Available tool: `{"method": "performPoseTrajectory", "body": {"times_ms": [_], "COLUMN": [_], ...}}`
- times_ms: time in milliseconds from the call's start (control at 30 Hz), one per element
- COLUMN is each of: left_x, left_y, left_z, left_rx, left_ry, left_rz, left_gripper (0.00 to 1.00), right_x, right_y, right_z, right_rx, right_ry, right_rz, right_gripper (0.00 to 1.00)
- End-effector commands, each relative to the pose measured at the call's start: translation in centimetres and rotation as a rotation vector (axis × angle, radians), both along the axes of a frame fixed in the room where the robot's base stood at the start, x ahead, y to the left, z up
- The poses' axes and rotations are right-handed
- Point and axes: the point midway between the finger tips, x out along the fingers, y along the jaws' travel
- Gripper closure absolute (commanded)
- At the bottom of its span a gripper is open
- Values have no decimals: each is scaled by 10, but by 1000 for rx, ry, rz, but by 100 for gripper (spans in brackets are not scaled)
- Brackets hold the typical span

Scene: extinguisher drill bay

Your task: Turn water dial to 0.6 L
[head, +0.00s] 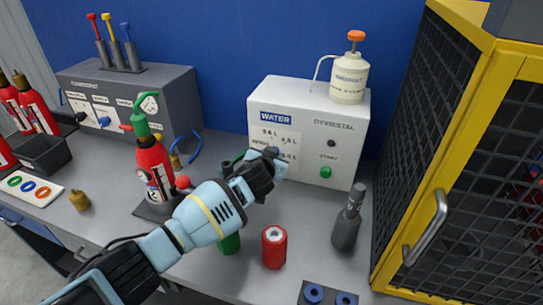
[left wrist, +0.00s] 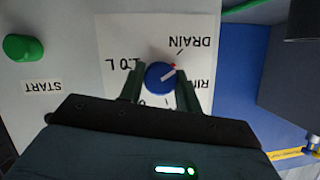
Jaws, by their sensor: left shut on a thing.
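The white water unit (head: 342,140) stands on the bench, with a WATER label and printed volumes on its front. In the head view my left gripper (head: 272,158) is at this front panel and hides the dial. In the left wrist view, which is upside down, the blue water dial (left wrist: 158,77) sits between my left gripper's fingers and they are shut on it. Its white pointer with a red tip points to the picture's upper right, near the DRAIN tick. "1.0 L" is printed on the picture's left; other labels are partly hidden. My right gripper is not in view.
A green start button (head: 325,172) is right of the dial; a white bottle with an orange pump (head: 349,80) tops the unit. A red extinguisher (head: 152,165), red can (head: 274,248) and grey cylinder (head: 346,225) stand nearby. A yellow-framed mesh cabinet (head: 455,150) bounds the right.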

Motion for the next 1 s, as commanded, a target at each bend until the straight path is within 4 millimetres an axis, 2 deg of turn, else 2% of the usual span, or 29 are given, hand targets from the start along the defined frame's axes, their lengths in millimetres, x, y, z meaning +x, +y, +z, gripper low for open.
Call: {"method": "performPoseTrajectory", "body": {"times_ms": [500, 1000], "left_x": [-1, 0], "left_y": [-1, -1], "left_z": [-3, -2], "left_rx": [310, 371], "left_ry": [-97, -118], "left_rz": [1, 2], "left_gripper": [89, 89], "right_x": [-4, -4], "right_y": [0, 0], "right_z": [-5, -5], "right_rx": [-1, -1], "right_ry": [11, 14], "right_rz": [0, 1], "right_gripper": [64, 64]}}
